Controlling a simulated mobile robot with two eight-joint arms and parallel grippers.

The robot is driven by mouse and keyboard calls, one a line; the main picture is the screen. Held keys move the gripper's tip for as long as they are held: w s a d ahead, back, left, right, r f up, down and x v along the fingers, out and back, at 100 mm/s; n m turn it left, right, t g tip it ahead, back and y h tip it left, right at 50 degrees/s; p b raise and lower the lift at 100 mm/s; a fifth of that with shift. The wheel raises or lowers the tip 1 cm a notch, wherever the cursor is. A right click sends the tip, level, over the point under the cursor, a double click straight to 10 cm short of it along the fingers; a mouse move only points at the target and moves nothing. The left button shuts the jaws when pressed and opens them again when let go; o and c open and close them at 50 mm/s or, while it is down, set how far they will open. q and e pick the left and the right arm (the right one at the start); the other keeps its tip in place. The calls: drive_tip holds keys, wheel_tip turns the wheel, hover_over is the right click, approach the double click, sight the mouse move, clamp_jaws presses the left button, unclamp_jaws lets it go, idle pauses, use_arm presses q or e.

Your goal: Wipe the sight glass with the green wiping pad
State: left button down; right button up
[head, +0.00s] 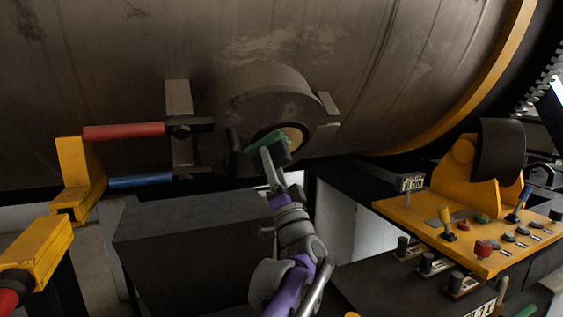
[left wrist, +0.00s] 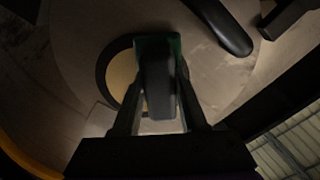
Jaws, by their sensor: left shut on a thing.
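The sight glass (head: 295,134) is a pale tan disc in a dark ring, set in a round boss on the large metal drum. The green wiping pad (head: 262,140) is held in front of it, over its left part. My left gripper (head: 272,158) is shut on the pad. In the left wrist view the green pad (left wrist: 143,42) shows between the fingers of the gripper (left wrist: 160,95), and the sight glass (left wrist: 120,78) shows to its left, partly covered. I cannot tell whether the pad touches the glass. My right gripper is not in view.
A red handle (head: 124,132) and a blue handle (head: 140,181) are on the left by a yellow bracket (head: 80,175). A yellow control panel (head: 470,235) with knobs and levers stands at the right. Dark boxes lie below the drum.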

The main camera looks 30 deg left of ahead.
use_arm(q)
drive_tip(key=shift+s, duration=0.1)
drive_tip(key=shift+s+d+f, duration=0.1)
drive_tip(key=shift+d+f, duration=0.1)
drive_tip(key=shift+f, duration=0.2)
drive_tip(key=b+v, duration=0.1)
drive_tip(key=v, duration=0.4)
drive_tip(key=shift+s+b, duration=0.2)
drive_tip(key=shift+b, duration=0.2)
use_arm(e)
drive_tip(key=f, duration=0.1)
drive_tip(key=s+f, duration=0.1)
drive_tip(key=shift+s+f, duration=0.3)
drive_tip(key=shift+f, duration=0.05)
use_arm(q)
drive_tip(key=shift+w, duration=0.1)
drive_tip(key=b+v, duration=0.1)
drive_tip(key=v, duration=0.2)
drive_tip(key=shift+r, duration=0.1)
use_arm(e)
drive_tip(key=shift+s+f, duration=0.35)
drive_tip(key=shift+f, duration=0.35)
